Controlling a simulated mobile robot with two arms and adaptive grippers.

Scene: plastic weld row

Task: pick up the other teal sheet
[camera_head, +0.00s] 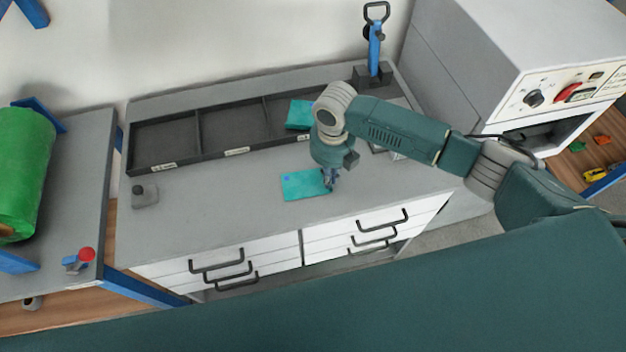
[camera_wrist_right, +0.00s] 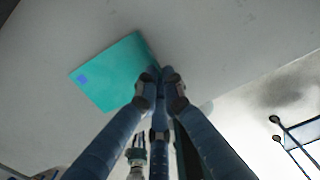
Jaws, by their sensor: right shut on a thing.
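A teal sheet (camera_head: 303,185) with a small blue mark lies over the grey bench top, near its front edge. My right gripper (camera_head: 329,181) is shut on its right end. In the right wrist view the teal sheet (camera_wrist_right: 115,72) reaches out from between the closed fingertips of the gripper (camera_wrist_right: 161,78). I cannot tell if the sheet is lifted off the bench. Another teal sheet (camera_head: 298,114) lies in the right part of the black divided tray, partly hidden by my arm. My left gripper is not in view.
The black tray (camera_head: 165,167) with labelled compartments runs along the back of the bench (camera_head: 225,200). A blue-handled clamp tool (camera_head: 374,50) stands at the back right, beside a grey machine (camera_head: 535,97). A small grey block (camera_head: 145,197) sits at the left. The middle of the bench is clear.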

